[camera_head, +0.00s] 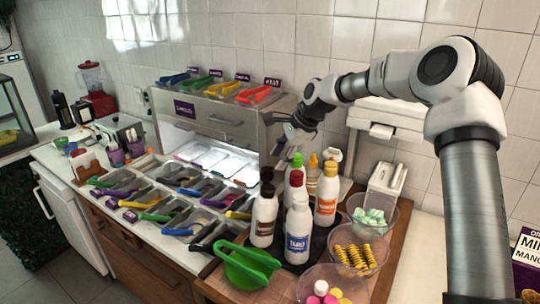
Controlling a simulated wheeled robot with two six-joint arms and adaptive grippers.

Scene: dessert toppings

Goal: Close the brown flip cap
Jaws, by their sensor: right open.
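The brown flip cap (267,188) tops a white squeeze bottle (263,222) with a brown label, at the left of the bottle group. A dark lid piece stands up above the cap, so it looks flipped open. My left gripper is not in view.
Bowls of toppings, including yellow rolls (357,254), stand to the right. A green scoop (247,266) lies in front. Topping trays fill the left counter.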

